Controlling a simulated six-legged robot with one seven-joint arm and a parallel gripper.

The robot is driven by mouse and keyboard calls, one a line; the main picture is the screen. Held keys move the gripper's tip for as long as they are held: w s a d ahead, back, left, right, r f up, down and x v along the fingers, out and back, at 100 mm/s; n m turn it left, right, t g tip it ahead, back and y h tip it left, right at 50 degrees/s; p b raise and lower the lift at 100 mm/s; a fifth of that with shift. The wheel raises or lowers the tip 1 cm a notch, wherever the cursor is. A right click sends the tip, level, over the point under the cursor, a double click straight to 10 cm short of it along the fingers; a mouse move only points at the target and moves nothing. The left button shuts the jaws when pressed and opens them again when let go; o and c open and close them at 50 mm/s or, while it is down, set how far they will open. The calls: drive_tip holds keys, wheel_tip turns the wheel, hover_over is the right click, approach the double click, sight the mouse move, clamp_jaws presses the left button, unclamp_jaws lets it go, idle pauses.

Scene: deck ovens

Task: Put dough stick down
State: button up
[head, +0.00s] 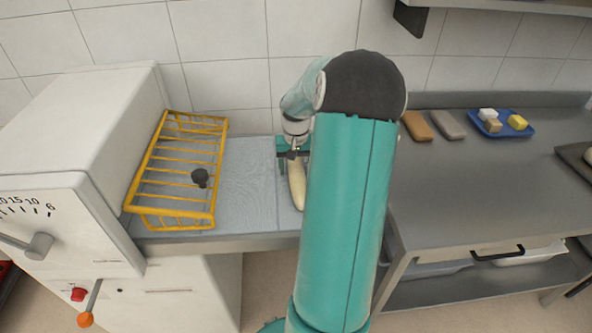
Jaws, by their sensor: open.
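The dough stick (297,186) is a pale, long piece lying on the grey work surface (250,185), just right of a seam. My gripper (291,157) is at its far end, pointing down, with its jaws open. My teal arm hides the area to the right of the dough stick and part of the gripper. I cannot tell whether a finger touches the dough.
A yellow wire guard (182,170) stands to the left, beside a white machine (85,115) with a dial and levers. A steel table (470,170) on the right holds two loaf-like pieces (417,126) and a blue tray (517,131) with small blocks.

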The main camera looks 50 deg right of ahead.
drive_tip(key=shift+f, duration=0.15)
drive_tip(key=shift+c, duration=0.5)
drive_tip(key=c, duration=1.3)
drive_tip(key=shift+o, duration=0.2)
